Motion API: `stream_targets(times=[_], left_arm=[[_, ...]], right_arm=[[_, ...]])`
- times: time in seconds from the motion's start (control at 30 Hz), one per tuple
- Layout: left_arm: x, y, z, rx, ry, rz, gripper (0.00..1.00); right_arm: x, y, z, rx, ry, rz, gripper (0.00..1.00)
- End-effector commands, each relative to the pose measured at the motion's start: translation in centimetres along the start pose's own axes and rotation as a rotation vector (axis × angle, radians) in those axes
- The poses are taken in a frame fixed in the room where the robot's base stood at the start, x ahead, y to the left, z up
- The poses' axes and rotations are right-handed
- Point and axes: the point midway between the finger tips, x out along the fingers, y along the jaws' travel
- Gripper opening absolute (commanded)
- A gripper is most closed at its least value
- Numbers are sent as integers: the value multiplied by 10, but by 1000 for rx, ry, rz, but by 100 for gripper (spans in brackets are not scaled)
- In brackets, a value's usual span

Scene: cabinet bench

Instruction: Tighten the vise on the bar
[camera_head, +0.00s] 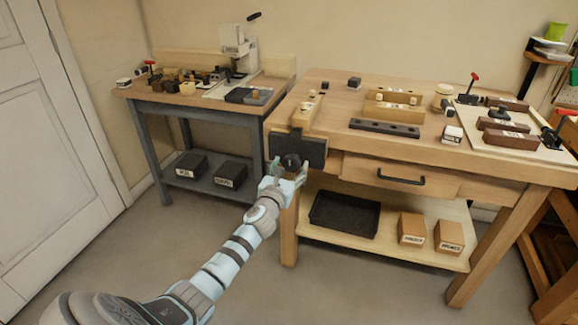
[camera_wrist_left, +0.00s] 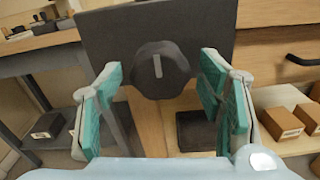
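The vise (camera_head: 312,150) is a dark plate on the front left of the wooden bench, and it fills the upper middle of the left wrist view (camera_wrist_left: 205,25). Its black lobed knob (camera_wrist_left: 160,70) has a pale, nearly upright mark. A light wooden bar (camera_head: 304,112) lies on the bench top behind the vise plate; whether the jaws touch it I cannot tell. My left gripper (camera_head: 289,172) is open in front of the knob, with one teal-padded finger on each side and visible gaps to it. My right gripper is not in view.
The bench drawer with its black handle (camera_head: 401,177) is right of the vise. A black tray (camera_head: 344,214) and labelled boxes sit on the shelf below. Wooden blocks and a dark bar (camera_head: 384,128) lie on the bench top. A grey side table (camera_head: 148,98) stands left.

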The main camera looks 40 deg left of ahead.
Motion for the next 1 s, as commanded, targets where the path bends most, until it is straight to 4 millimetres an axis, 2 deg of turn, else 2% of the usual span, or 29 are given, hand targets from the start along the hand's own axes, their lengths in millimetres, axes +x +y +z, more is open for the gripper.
stream_targets(times=[0.03, 0.23, 0.27, 0.47, 0.73, 1.0], left_arm=[[0, 0, 0, 0, 0, 0, 54], [0, 0, 0, 0, 0, 0, 22], [0, 0, 0, 0, 0, 0, 20], [0, 0, 2, 72, 1, 1, 20], [1, 0, 1, 324, 2, 0, 20], [1, 0, 0, 350, 1, 0, 20]], right_arm=[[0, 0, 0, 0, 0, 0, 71], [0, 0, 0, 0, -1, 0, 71], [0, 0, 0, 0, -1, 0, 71], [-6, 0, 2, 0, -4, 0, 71], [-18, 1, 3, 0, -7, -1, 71], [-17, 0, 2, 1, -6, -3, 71]])
